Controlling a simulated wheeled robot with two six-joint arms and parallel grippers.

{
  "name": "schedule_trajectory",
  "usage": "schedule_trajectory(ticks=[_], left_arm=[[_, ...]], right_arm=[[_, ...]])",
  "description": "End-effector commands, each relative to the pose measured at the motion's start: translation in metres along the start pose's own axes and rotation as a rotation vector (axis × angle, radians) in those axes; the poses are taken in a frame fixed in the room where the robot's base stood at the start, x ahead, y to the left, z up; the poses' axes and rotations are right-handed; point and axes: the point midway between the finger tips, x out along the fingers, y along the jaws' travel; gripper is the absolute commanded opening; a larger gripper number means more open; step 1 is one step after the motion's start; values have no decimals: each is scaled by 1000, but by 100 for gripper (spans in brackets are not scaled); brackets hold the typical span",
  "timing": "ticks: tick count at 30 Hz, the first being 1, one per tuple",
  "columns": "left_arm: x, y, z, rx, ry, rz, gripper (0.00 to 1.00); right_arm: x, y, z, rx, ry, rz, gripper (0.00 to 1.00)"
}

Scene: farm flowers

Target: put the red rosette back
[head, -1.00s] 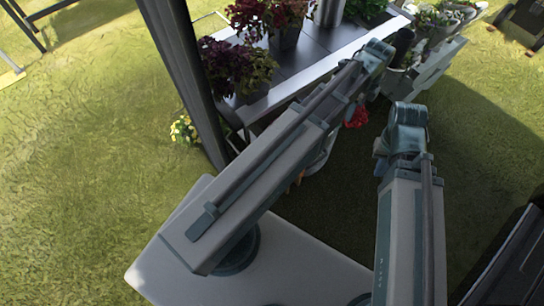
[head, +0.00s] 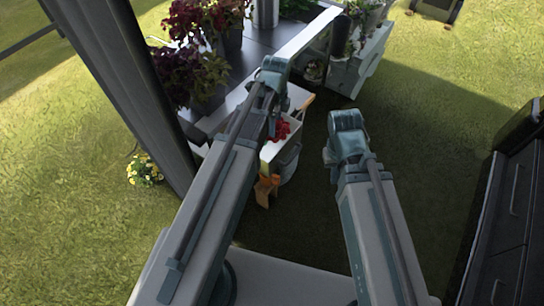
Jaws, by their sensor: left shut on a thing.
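The red rosette (head: 281,130) is a small bright red shape just below the end of my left arm, over the top of a pale bucket-like container (head: 284,158). My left gripper (head: 273,128) is shut on it, with its fingers mostly hidden behind the arm. I cannot tell whether the rosette touches the container. My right gripper (head: 331,160) hangs over dark shaded grass to the right, apart from the container. Its fingertips are too hidden to show whether it is open.
A dark table (head: 240,65) with purple and red potted plants stands behind my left arm. An orange ribbon-like thing (head: 266,190) is below the container. A dark post (head: 135,90) rises at left, a black cabinet (head: 515,215) stands at right. Shaded grass between is clear.

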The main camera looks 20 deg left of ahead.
Motion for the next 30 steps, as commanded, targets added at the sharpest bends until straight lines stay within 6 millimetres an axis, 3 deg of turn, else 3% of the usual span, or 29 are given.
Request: schedule_trajectory(ticks=[2, 16, 26, 30], left_arm=[[9, 1, 4, -7, 0, 0, 30], [14, 1, 6, -9, 0, 0, 30], [56, 1, 6, -9, 0, 0, 30], [61, 1, 6, -9, 0, 0, 30]], right_arm=[[9, -1, 0, 0, 0, 0, 0], [13, -1, -1, 0, 0, 0, 0], [56, -5, -3, -1, 0, 0, 0], [61, -6, -4, -1, 0, 0, 0]])
